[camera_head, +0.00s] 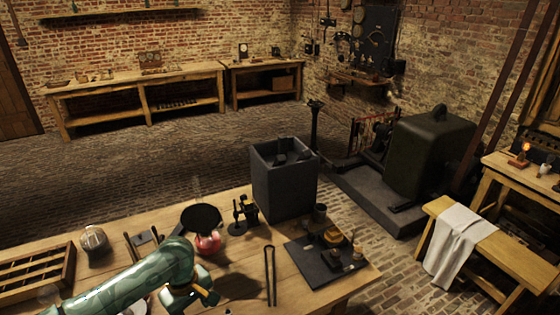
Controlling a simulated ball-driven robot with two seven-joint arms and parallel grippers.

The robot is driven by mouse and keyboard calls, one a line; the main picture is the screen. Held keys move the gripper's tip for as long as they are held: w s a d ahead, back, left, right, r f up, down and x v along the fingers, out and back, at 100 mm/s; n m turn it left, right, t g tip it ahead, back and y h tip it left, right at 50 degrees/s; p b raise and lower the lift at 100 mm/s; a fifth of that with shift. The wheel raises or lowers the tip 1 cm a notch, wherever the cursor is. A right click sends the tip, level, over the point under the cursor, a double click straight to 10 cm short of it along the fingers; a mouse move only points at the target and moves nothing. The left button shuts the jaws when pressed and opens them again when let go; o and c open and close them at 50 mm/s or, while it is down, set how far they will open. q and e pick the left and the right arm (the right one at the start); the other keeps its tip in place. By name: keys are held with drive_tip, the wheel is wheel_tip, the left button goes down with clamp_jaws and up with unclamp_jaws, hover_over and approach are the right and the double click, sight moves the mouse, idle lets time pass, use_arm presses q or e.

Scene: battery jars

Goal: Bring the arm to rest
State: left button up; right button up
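My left arm, green, comes in from the lower left over the front of the wooden workbench (210,270). Its wrist bends down, and my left gripper (190,296) is low at the bottom edge of the view, near the bench. Its fingers are mostly hidden by the wrist, so I cannot tell whether it is open or shut, or whether it holds anything. Just behind the wrist is a round red object (208,243) under a dark round pan-like disc (201,216). My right gripper is not in view.
A grey open box (284,186) stands at the bench's back edge. A dark board (318,266) with small items lies on the right, beside long tongs (270,276). A compartmented wooden tray (35,278) and a glass jar (94,240) are on the left.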

use_arm(q)
drive_tip(key=s+a+f+m+b, duration=0.1)
drive_tip(key=s+f+m+b, duration=0.2)
drive_tip(key=f, duration=0.8)
drive_tip(key=s+a+f+t+b, duration=0.1)
drive_tip(key=s+f+b, duration=0.3)
drive_tip(key=f, duration=0.7)
drive_tip(key=s+a+f+m+b, duration=0.15)
drive_tip(key=s+f, duration=0.35)
drive_tip(key=f, duration=0.6)
drive_tip(key=s+f+m+b, duration=0.2)
drive_tip(key=s+f, duration=0.3)
drive_tip(key=s, duration=0.4)
drive_tip(key=s+f+m+b, duration=0.2)
drive_tip(key=s+f, duration=0.3)
drive_tip(key=s, duration=0.5)
drive_tip(key=s+f+m+b, duration=0.2)
drive_tip(key=s+f+m, duration=0.2)
drive_tip(key=s, duration=0.6)
drive_tip(key=shift+a+f+b, duration=0.4)
drive_tip(key=shift+a+f, duration=0.05)
drive_tip(key=shift+f, duration=0.5)
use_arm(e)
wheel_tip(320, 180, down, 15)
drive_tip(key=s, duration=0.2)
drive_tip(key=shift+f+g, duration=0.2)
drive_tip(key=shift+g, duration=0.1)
use_arm(q)
drive_tip(key=shift+s, duration=0.1)
